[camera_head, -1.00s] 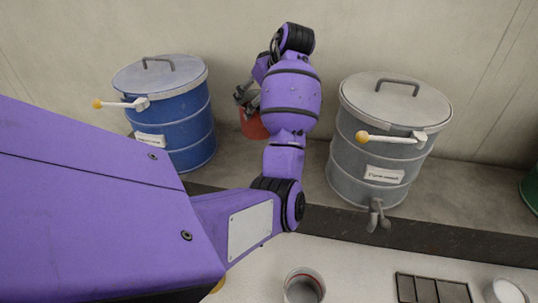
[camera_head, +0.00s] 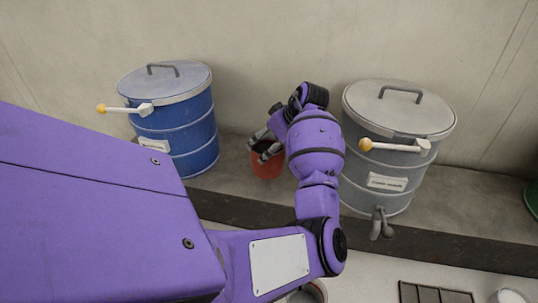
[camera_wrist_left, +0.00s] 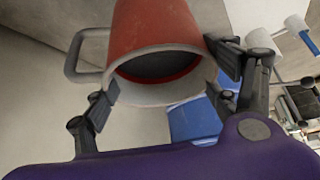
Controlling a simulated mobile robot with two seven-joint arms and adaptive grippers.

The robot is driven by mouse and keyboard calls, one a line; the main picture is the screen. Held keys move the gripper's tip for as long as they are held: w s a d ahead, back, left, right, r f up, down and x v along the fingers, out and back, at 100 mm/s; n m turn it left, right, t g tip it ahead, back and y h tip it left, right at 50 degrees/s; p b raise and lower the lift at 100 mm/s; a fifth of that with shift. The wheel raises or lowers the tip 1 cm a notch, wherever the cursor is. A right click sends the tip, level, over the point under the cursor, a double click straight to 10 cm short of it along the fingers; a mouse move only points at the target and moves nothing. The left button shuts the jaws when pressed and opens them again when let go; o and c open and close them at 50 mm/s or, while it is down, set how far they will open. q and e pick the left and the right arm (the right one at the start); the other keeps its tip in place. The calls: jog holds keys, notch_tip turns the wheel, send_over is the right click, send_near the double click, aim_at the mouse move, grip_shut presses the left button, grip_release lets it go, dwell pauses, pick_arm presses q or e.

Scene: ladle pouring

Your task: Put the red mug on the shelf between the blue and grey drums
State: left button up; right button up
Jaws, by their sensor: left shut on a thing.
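The red mug (camera_head: 267,166) is upright at the shelf (camera_head: 225,183), in the gap between the blue drum (camera_head: 178,135) and the grey drum (camera_head: 375,172). I cannot tell whether its base touches the shelf. My left gripper (camera_head: 262,148) is shut on the mug near its rim. In the left wrist view, the mug (camera_wrist_left: 155,28) shows its dark inside and pale rim between the two fingers (camera_wrist_left: 165,82), with its grey handle at the left. In the head view, my forearm hides the grey drum's left edge. My right gripper is not in view.
Both drums have grey lids and yellow-knobbed levers; the grey drum has a tap (camera_head: 379,224) at its front. A dark edge strip runs along the shelf front. Below it, a dark rack (camera_head: 435,293) and a white container (camera_head: 512,297) show on a pale surface.

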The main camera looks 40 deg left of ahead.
pick_arm(q)
jog(key=shift+f, duration=2.1)
jog(key=o, duration=2.1)
jog(key=shift+s+f, duration=0.1)
jog(key=shift+f, duration=0.05)
jog(key=v, duration=1.2)
